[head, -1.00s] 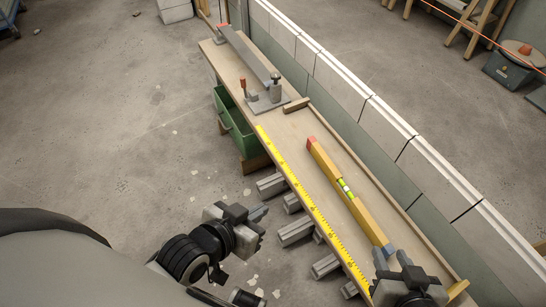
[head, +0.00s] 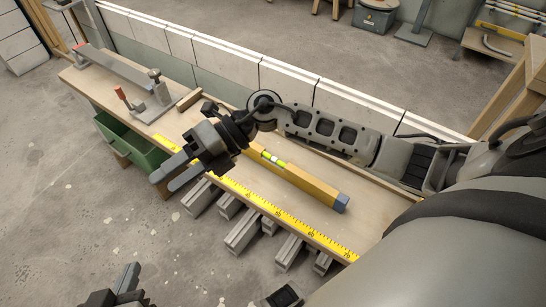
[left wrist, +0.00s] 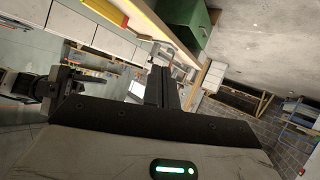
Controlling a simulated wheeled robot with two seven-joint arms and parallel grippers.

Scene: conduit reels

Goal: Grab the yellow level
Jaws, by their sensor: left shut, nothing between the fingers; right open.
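The yellow level (head: 300,182) lies on the wooden bench, with a green vial and a blue end cap at its near right end. Its far left end is hidden behind my right wrist. My right gripper (head: 168,180) is open and empty, over the bench's front edge to the left of the level, apart from it. My left gripper (head: 127,277) is shut and empty, low at the bottom left, off the bench. Its fingers also show in the left wrist view (left wrist: 158,88).
A yellow measuring tape strip (head: 285,216) runs along the bench's front edge. Grey conduit pieces (head: 243,232) stick out below it. A clamp fixture (head: 155,100) stands at the far left bench end, above a green drawer (head: 130,145). A block wall (head: 285,85) runs behind.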

